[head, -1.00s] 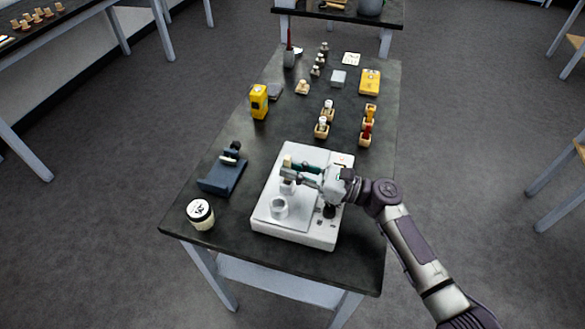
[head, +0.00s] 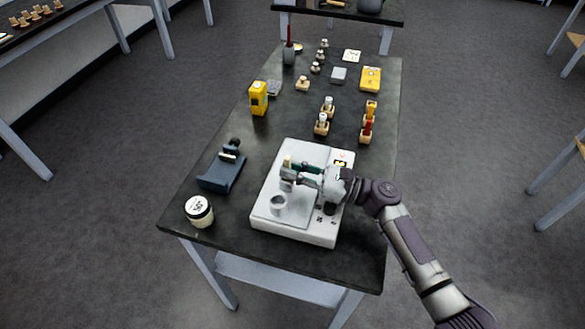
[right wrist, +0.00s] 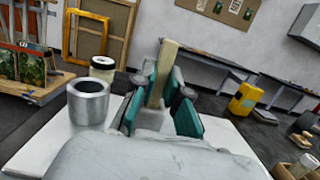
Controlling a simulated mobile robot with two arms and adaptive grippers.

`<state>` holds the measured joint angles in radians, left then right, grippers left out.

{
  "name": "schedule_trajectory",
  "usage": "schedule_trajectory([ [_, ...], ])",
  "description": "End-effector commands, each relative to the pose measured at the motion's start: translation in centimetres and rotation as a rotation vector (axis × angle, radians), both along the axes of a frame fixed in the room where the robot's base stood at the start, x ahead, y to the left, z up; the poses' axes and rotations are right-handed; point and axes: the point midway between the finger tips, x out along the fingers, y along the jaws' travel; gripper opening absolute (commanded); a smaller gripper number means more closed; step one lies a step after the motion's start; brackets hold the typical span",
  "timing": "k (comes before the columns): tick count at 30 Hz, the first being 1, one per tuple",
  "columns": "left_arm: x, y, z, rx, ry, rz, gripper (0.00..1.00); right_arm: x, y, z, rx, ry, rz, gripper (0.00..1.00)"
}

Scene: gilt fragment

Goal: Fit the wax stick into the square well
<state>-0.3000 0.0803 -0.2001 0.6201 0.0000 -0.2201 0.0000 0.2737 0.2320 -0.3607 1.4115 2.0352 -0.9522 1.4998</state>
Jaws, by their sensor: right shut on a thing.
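The wax stick (right wrist: 164,72) is a pale cream square bar, roughly upright and slightly tilted in the right wrist view. My right gripper (right wrist: 160,98) is shut on it, with teal fingers on both sides. The square well (right wrist: 153,119) is a light grey block directly below the fingers. In the head view the stick's top (head: 287,160) shows above the fingers, over the grey well (head: 287,185). The stick's lower end is hidden, so I cannot tell whether it is inside the well. My left gripper is not in view.
The well stands on a white platform (head: 295,230) beside a grey round cup (head: 278,204). A white-lidded jar (head: 199,211) and a dark blue stand (head: 221,172) are to the left. A yellow bottle (head: 258,98) and several small wooden holders stand farther back.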

Motion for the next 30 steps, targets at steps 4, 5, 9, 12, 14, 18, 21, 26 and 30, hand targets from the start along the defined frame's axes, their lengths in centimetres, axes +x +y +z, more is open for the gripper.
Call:
schedule_trajectory([
  [4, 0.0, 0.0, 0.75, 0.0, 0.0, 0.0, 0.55, 0.0, 0.01, 0.88, 0.001, 0.0, 0.0, 0.0],
  [5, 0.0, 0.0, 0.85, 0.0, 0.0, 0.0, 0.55, 0.0, 0.0, 0.99, 0.001, 0.0, 0.0, 0.0],
  [9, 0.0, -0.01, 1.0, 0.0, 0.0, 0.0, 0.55, 0.0, 0.0, 1.19, 0.001, 0.0, 0.0, 0.0],
  [12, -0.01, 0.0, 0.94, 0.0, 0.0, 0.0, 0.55, 0.0, 0.01, 1.14, 0.001, 0.0, 0.0, 0.0],
  [14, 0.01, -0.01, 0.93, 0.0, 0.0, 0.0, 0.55, 0.0, 0.01, 1.13, 0.001, 0.0, 0.0, 0.0],
  [18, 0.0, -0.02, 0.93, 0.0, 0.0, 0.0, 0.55, 0.0, 0.01, 1.13, 0.001, 0.0, 0.0, 0.0],
  [21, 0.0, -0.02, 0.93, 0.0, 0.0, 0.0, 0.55, 0.0, 0.01, 1.14, 0.001, 0.0, 0.0, 0.0],
  [26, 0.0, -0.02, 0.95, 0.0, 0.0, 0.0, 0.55, 0.01, 0.01, 1.12, 0.001, -0.001, 0.0, 0.0],
  [30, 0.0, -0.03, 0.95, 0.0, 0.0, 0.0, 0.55, 0.01, 0.01, 1.13, 0.001, -0.001, 0.0, 0.0],
])
